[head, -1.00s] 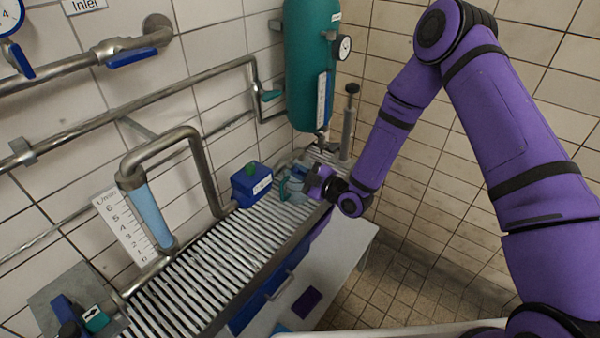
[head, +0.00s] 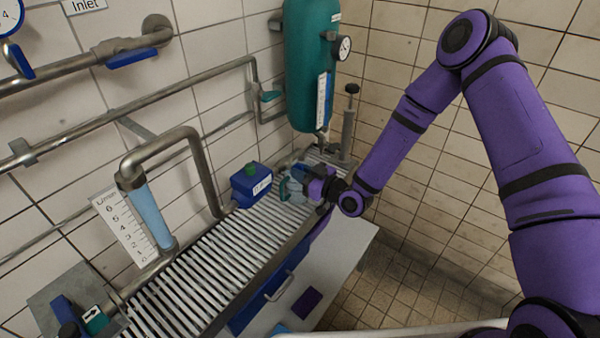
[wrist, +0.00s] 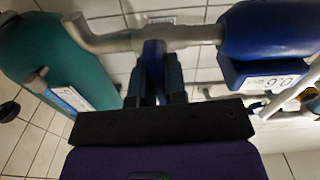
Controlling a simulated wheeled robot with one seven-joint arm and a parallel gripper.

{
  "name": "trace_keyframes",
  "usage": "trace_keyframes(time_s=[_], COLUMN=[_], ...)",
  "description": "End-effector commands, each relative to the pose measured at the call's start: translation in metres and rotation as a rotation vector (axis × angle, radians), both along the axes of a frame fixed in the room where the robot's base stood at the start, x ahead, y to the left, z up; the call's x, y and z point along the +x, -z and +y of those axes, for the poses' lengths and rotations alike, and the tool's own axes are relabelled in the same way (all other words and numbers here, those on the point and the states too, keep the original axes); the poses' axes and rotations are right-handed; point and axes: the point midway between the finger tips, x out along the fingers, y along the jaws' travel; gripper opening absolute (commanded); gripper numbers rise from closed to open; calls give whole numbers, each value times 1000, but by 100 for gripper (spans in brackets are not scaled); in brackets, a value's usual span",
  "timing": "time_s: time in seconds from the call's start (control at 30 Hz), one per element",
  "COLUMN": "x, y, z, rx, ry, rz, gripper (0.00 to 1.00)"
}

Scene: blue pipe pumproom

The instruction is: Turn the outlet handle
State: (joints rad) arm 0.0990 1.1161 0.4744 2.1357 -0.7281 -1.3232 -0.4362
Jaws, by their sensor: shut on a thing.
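A blue lever handle (wrist: 153,60) hangs from the grey pipe (wrist: 185,37) between the teal tank and the blue pump in the wrist view. No label naming it as the outlet handle is readable. My gripper (wrist: 156,92) is shut on this handle, its two dark blue fingers on either side of it. In the head view my gripper (head: 304,187) is low at the wall, just right of the blue pump, and hides most of the handle.
The teal tank (head: 312,65) stands behind my gripper, the blue pump (head: 251,185) to its left. A slatted metal grate (head: 215,250) runs below. Another blue handle (head: 132,57) sits on the inlet pipe. Tiled floor (head: 420,285) lies open at right.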

Motion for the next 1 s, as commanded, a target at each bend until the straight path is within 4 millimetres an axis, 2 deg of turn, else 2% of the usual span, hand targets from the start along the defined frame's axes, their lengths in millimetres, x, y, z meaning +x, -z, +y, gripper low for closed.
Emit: trace_keyframes(time_s=[0.3,0.77,0.8,0.9,1.0], x=[0,0,0,0,0], y=[1,1,1,1,1], z=[-1,-1,-1,-1,-1], rx=[63,72,72,72,72], ry=[0,1,1,1,0], rz=[84,97,97,96,95], gripper=[0,0,16,38,38])
